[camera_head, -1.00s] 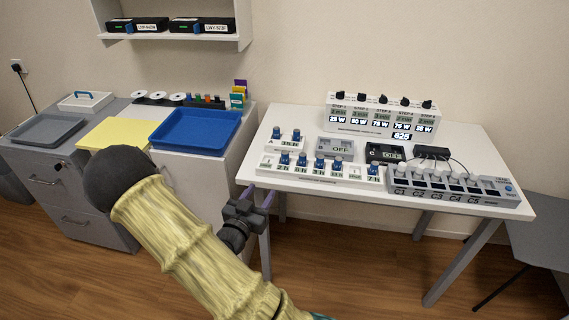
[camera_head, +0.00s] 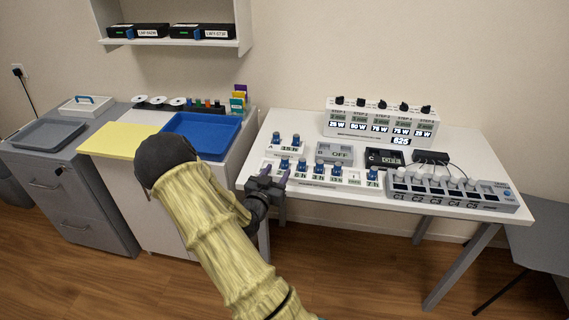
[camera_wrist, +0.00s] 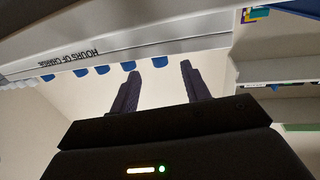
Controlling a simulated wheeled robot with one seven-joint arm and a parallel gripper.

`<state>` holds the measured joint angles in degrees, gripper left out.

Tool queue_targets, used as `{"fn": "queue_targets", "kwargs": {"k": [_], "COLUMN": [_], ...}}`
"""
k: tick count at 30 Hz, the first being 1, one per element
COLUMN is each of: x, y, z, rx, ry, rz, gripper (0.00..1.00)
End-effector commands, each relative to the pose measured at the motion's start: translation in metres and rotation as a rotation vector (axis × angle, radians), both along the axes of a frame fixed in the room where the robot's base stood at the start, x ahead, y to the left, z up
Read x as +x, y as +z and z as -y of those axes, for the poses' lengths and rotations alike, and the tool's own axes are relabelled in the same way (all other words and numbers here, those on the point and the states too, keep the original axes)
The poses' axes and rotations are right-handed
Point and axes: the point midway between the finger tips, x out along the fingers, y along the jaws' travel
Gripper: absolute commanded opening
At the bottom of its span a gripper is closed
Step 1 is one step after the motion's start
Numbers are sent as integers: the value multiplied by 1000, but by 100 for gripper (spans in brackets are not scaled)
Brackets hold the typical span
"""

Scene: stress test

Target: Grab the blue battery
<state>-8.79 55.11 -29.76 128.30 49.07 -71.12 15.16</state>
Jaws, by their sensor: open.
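Several blue batteries stand in a white charging rack (camera_head: 352,181) along the front of the white table; one of them is a blue battery (camera_head: 318,166) near the rack's middle. Two more blue batteries (camera_head: 295,139) stand in a smaller holder behind. My gripper (camera_head: 275,172) is open and empty at the rack's left end, its fingers partly covering that end. In the wrist view my open fingers (camera_wrist: 159,70) point towards the rack labelled "HOURS OF CHARGE" (camera_wrist: 68,56). Blue battery tops (camera_wrist: 102,69) show along its edge, one near the gap between my fingers. I cannot tell whether they touch.
A tester box marked OFF (camera_head: 335,152) and a dark box (camera_head: 384,158) sit behind the rack. A grey C1–C5 slot unit (camera_head: 455,190) is at the right. A white step-display box (camera_head: 382,122) stands behind. A blue tray (camera_head: 203,130) lies on the left cabinet.

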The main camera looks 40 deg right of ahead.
Motion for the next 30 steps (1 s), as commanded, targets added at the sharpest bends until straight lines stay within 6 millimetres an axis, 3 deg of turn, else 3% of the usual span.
{"fn": "queue_targets", "kwargs": {"k": [12,22,30], "x": [3,23,26], "y": [0,3,2], "z": [6,43,50], "rx": [0,0,0], "ry": [1,0,1], "rz": [-1,0,-1], "gripper": [47,47,47]}}
